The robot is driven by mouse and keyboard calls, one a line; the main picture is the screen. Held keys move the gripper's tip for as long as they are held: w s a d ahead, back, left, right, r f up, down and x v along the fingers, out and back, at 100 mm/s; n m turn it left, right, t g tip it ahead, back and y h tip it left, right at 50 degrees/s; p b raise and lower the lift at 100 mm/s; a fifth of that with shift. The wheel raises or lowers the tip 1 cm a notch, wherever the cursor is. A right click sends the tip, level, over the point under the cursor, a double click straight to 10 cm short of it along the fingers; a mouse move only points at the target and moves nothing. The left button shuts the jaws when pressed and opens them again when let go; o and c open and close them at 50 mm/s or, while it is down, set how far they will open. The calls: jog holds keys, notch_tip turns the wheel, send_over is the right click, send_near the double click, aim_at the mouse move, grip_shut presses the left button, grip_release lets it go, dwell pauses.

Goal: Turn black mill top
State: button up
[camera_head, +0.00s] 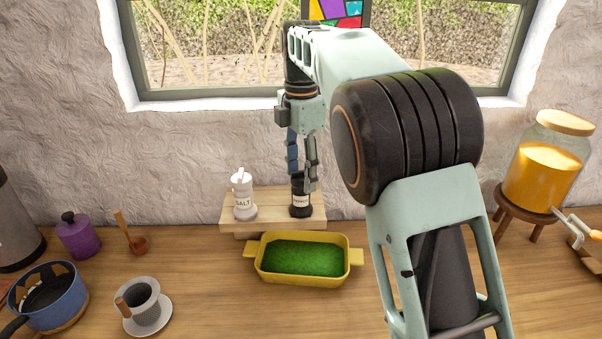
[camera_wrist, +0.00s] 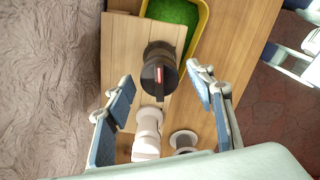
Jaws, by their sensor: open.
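The black mill (camera_head: 299,203) stands upright on a light wooden board (camera_head: 270,204) against the wall, with a white label on its front. My gripper (camera_head: 302,178) points down over it, fingers apart. In the head view, the right finger overlaps the mill's upper right edge. In the wrist view, the dark round mill top (camera_wrist: 160,72) lies between the fingertips of my gripper (camera_wrist: 160,77), with a visible gap on each side. I cannot tell how far the fingers reach down beside the top. Nothing is held.
The white salt mill (camera_head: 242,196) stands left on the same board. A yellow dish (camera_head: 347,256) with green contents sits just in front. A cup on a saucer (camera_head: 152,320), blue pot (camera_head: 46,295) and purple jar (camera_head: 76,237) are left. A juice dispenser (camera_head: 545,175) is right.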

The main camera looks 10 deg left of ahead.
jog(key=shift+c, duration=0.7)
jog(key=c, duration=1)
jog(key=shift+r+m+p, duration=0.1)
jog(key=shift+m+p, duration=0.2)
jog(key=m+p, duration=0.2)
jog(key=shift+r+m, duration=0.1)
jog(key=shift+m, duration=0.2)
jog(key=m+p, duration=0.3)
jog(key=m, duration=0.1)
jog(key=m+p, duration=0.3)
jog(key=m, duration=0.3)
jog(key=shift+m, duration=0.4)
jog(key=m+p, duration=0.1)
jog(key=m, duration=0.2)
jog(key=shift+m, duration=0.3)
jog(key=shift+f+m+p, duration=0.2)
jog(key=shift+m+p, duration=0.3)
jog(key=shift+m, duration=1.2)
